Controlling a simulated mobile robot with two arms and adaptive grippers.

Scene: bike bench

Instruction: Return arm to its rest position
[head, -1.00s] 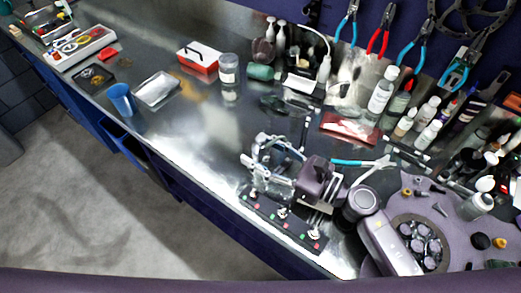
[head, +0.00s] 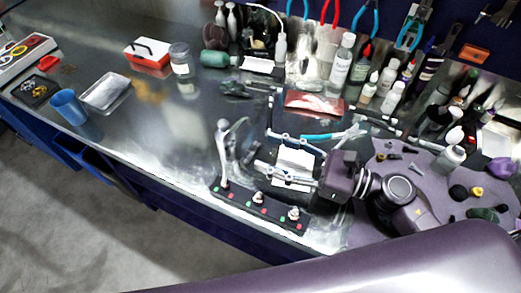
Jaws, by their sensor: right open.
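My right gripper (head: 264,150) is over the right-hand part of the metal workbench (head: 190,130), its fingers pointing left. The two fingers are spread apart with nothing held between them. A white patch on the bench shows behind them. My right arm (head: 395,195) reaches in from the lower right, over the edge of a purple mat. A black strip (head: 273,213) with several knobs and red and green marks lies along the front edge, below and left of the gripper. A thin pale upright piece (head: 222,145) stands at its left end, apart from the fingers. My left gripper is not in view.
Bottles (head: 341,65) and hanging pliers (head: 370,18) line the back. The purple mat (head: 380,165) holds small parts at right. A red case (head: 314,104) and blue-handled pliers (head: 325,136) lie behind the gripper. A blue cup (head: 69,107) and metal tray (head: 106,92) stand at left.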

